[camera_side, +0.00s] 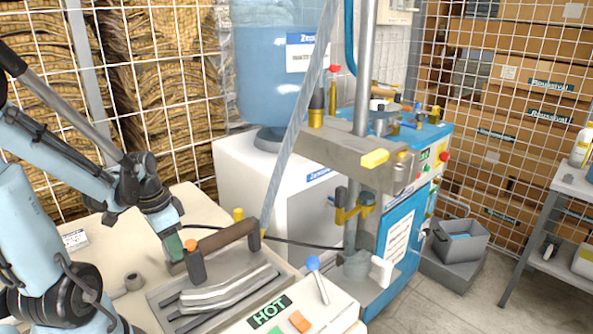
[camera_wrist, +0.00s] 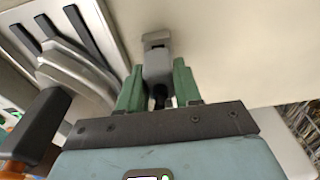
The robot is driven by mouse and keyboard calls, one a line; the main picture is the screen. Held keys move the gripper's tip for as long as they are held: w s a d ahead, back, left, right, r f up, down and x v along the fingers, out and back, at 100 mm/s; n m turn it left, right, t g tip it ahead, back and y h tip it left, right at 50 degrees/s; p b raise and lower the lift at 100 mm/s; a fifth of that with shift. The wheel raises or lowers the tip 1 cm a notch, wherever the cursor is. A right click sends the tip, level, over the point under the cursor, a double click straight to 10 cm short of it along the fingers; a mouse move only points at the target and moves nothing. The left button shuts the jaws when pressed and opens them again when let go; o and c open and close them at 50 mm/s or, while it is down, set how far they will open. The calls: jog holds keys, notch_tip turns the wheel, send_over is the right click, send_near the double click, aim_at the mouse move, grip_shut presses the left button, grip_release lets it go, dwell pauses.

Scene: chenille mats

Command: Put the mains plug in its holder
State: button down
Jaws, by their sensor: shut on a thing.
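My gripper (camera_side: 174,250) is low over the cream worktop, beside the brown-handled press, with green fingers. In the wrist view its fingers (camera_wrist: 158,88) are closed around a grey body, which looks like the mains plug (camera_wrist: 157,64). A dark cable end shows at its near side. A paler grey flared piece (camera_wrist: 157,37) is at its far end; I cannot tell whether this is part of the plug or the holder. In the side view the plug is mostly hidden by the gripper. A small grey round piece (camera_side: 133,281), possibly the holder, lies left of the gripper on the worktop.
A press with a brown handle (camera_side: 226,235), slotted metal plate and "HOT" label (camera_side: 268,312) stands close to the gripper. A black cable (camera_side: 300,244) runs right. A water dispenser (camera_side: 235,165) and blue machine (camera_side: 400,225) stand behind. The worktop's back left is mostly clear.

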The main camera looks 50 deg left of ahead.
aim_at(164, 243)
jog(key=shift+f, duration=0.7)
jog(key=c, duration=0.7)
grip_release()
jog(key=shift+s+r, duration=0.25)
jog(key=shift+r, duration=1.75)
jog(key=shift+s+r, duration=0.25)
jog(key=shift+r, duration=1.7)
jog(key=shift+s+r, duration=0.25)
jog(key=shift+r, duration=1.75)
jog(key=shift+f, duration=0.1)
jog(key=shift+w+f, duration=0.25)
jog(key=shift+f, duration=1.65)
jog(key=shift+w+f, duration=0.25)
jog(key=shift+f, duration=1.65)
jog(key=shift+w+f, duration=0.25)
jog(key=shift+f, duration=1.65)
